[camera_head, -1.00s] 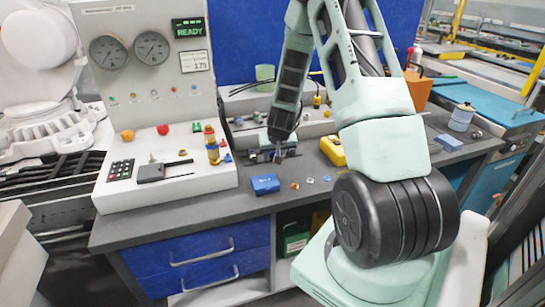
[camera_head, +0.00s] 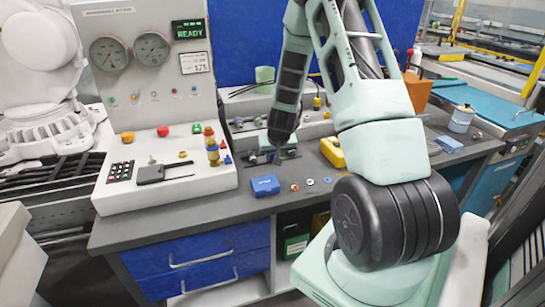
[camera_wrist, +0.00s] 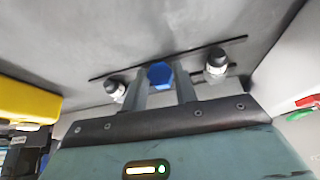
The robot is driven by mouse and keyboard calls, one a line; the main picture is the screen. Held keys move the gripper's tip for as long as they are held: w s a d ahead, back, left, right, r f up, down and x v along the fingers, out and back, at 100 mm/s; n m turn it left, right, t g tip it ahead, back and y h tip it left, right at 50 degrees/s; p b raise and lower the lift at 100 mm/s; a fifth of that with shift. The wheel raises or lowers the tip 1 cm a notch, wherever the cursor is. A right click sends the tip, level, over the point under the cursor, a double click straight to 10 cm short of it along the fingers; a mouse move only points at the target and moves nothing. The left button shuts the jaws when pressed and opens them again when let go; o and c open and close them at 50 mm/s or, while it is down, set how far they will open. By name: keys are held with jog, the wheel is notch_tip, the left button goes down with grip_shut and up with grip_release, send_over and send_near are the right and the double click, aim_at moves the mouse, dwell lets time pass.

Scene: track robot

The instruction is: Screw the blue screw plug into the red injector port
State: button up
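The blue hexagonal screw plug (camera_wrist: 160,74) shows from above in the wrist view. My gripper (camera_wrist: 161,80) has one finger on each side of it, close to its edges. I cannot tell whether the fingers press on it, and its lower part is hidden. In the head view my gripper (camera_head: 280,152) is low over the back of the workbench, right of the console, and the plug cannot be made out there. A small red cone-shaped part (camera_head: 223,145) stands at the console's right edge. I cannot tell whether it is the red injector port.
Two dark fittings with pale collars (camera_wrist: 216,63) flank the gripper. A yellow box (camera_head: 333,151) lies right of it. A blue box (camera_head: 265,185) and small rings (camera_head: 310,182) lie in front. The gauge console (camera_head: 165,185) stands left. The bench front is mostly bare.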

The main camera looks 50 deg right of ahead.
jog(key=shift+c, duration=0.5)
notch_tip(320, 180, up, 7)
jog(key=p, duration=0.5)
dwell(0.4)
